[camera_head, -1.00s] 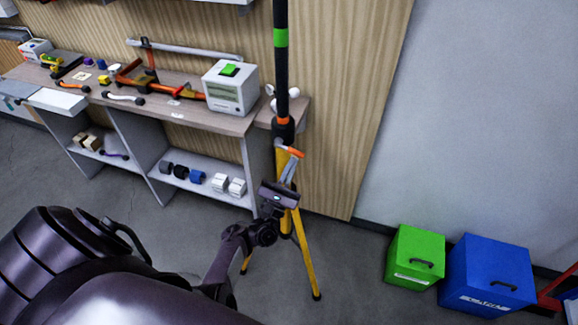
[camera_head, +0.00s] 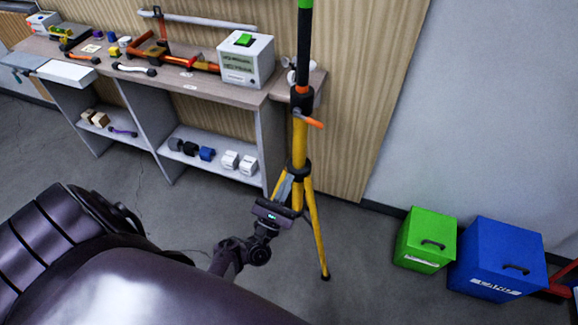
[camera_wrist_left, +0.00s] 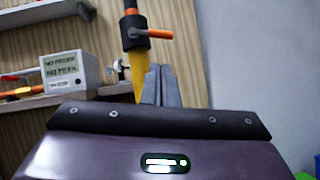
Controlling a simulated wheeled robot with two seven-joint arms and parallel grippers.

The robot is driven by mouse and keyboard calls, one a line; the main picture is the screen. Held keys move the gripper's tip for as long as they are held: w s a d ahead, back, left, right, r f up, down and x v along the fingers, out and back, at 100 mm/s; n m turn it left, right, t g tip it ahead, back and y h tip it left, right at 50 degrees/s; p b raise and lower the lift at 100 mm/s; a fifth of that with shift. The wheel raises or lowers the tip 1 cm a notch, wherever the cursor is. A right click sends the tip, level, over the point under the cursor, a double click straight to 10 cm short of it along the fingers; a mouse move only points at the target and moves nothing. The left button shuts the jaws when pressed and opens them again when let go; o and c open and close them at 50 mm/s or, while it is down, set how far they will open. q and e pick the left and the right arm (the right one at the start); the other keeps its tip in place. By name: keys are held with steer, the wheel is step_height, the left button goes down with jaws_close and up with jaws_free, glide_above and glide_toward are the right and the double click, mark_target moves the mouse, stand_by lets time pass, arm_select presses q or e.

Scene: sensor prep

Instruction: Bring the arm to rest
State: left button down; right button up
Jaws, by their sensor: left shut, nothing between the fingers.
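My left gripper (camera_head: 284,186) is in front of the yellow tripod (camera_head: 299,150) in the head view, at the end of my dark arm. Its grey fingers are together with nothing between them. They point up and away, and overlap the tripod's legs in the picture; I cannot tell how large the gap is. In the left wrist view the shut fingers (camera_wrist_left: 160,86) stand upright just right of the tripod's yellow tube (camera_wrist_left: 138,75), below its orange knob (camera_wrist_left: 159,33). My right gripper is not in view.
A workbench (camera_head: 188,78) along the wall holds a white box with a green top (camera_head: 246,60) and several tools. Small blocks lie on its lower shelf. A green box (camera_head: 426,240) and a blue box (camera_head: 496,259) stand on the floor at right. The floor between is clear.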

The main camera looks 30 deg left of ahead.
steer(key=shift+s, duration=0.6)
